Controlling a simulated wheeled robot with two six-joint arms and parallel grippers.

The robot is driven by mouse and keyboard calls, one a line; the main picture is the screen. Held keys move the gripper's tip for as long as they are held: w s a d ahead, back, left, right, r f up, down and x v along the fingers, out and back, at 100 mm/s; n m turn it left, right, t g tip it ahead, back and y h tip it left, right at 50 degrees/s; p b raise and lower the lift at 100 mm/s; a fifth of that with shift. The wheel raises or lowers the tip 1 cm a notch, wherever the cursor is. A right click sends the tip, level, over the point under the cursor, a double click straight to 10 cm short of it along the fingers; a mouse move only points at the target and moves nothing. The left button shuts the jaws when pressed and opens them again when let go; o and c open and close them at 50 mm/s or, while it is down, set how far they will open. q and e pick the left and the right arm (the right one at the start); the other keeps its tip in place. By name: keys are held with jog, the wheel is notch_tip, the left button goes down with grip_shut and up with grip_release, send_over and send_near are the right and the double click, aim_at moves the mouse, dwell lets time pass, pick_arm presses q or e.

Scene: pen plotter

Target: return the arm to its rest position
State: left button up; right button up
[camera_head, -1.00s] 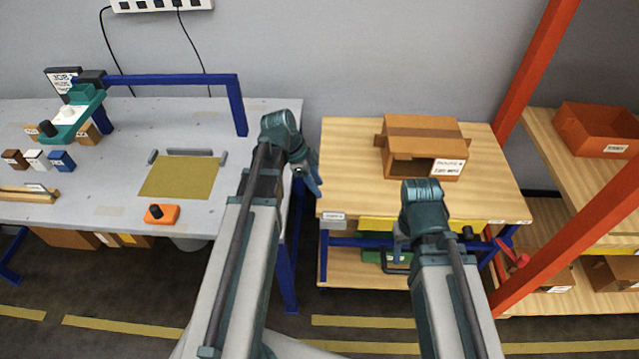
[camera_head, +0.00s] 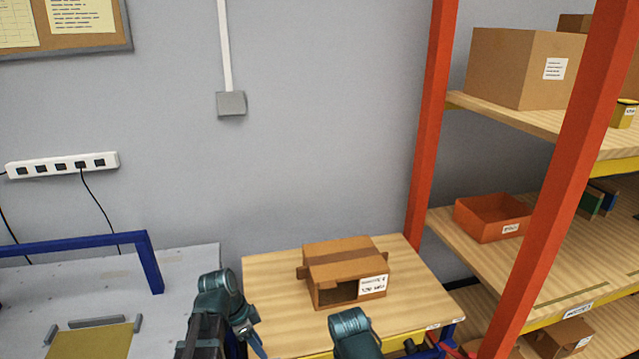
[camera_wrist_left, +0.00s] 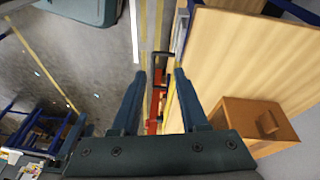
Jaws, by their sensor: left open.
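My left arm comes in at the bottom of the head view, and its gripper (camera_head: 250,338) shows there only in part, beside the left edge of the wooden table. In the left wrist view my left gripper (camera_wrist_left: 160,82) is open, with two dark fingers apart and nothing between them. Below the fingers lie the floor and the table's edge. My right arm shows at the bottom middle of the head view, in front of the table; its gripper is out of the picture.
A cardboard box (camera_head: 345,272) stands on the wooden table (camera_head: 425,300); the box also shows in the wrist view (camera_wrist_left: 245,120). The grey bench (camera_head: 190,262) with a blue frame (camera_head: 150,262) is at left. Orange shelf posts (camera_head: 432,130) and an orange bin (camera_head: 490,218) are at right.

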pick_arm(q)
jog(key=s+d+n+y, duration=0.4)
jog(key=s+d+n, duration=0.4)
jog(key=s+d, duration=0.2)
jog(key=shift+s+d+f+n+g+y, duration=0.3)
jog(key=shift+s+d+f+n+y, duration=0.1)
jog(key=shift+d, duration=0.3)
